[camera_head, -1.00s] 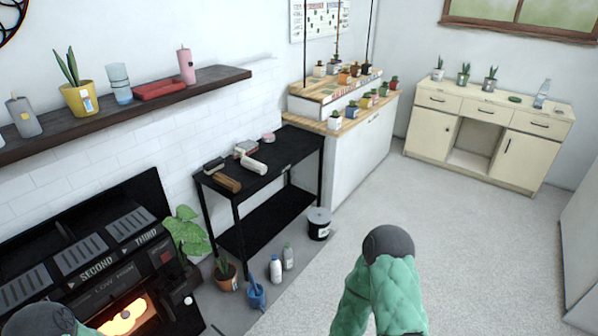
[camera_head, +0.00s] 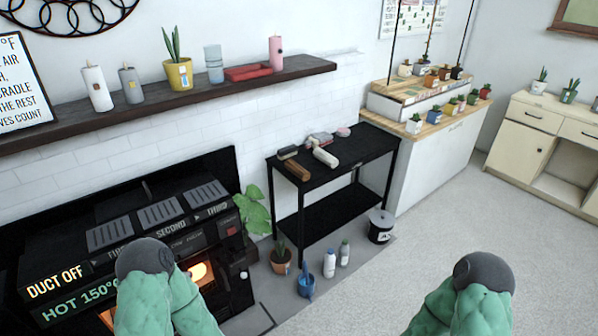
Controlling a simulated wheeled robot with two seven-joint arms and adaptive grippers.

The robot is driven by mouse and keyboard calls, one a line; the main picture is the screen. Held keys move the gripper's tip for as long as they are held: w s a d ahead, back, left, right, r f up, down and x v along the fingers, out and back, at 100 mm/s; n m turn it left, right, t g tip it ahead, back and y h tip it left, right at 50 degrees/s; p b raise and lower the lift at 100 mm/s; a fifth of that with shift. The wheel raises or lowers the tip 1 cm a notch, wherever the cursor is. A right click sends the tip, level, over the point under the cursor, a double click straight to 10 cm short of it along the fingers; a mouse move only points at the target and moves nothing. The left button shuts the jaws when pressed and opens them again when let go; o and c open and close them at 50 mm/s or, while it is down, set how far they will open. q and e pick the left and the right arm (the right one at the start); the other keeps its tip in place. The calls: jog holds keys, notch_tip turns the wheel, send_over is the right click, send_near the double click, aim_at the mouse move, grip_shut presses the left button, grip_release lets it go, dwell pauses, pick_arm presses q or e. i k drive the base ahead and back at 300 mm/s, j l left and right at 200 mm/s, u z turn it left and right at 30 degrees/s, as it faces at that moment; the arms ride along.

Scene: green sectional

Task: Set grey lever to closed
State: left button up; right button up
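No grey lever can be made out for certain. A thin dark upright piece (camera_head: 147,189) shows at the back of the black stove (camera_head: 75,245), too small to identify. The stove's front reads "DUCT OFF" and "HOT 150°", and a fire glows in its opening. Slotted grey plates (camera_head: 158,213) on its top are labelled, with "SECOND" and "THIRD" readable. My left arm, a green padded sleeve with a dark grey rounded end, covers part of the stove front. My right arm shows at the lower right over the floor. No fingers of either gripper show.
A dark wall shelf (camera_head: 150,107) with candles and a potted cactus hangs above the stove. A black table (camera_head: 350,155) stands right of it. A plant (camera_head: 253,212), bottles, a blue watering can (camera_head: 306,283) and a bucket (camera_head: 381,226) stand on the floor. Open carpet lies at right.

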aim_at(189, 274)
jog(key=u, duration=1.15)
jog(key=i+j+u, duration=0.15)
jog(key=i+j, duration=0.45)
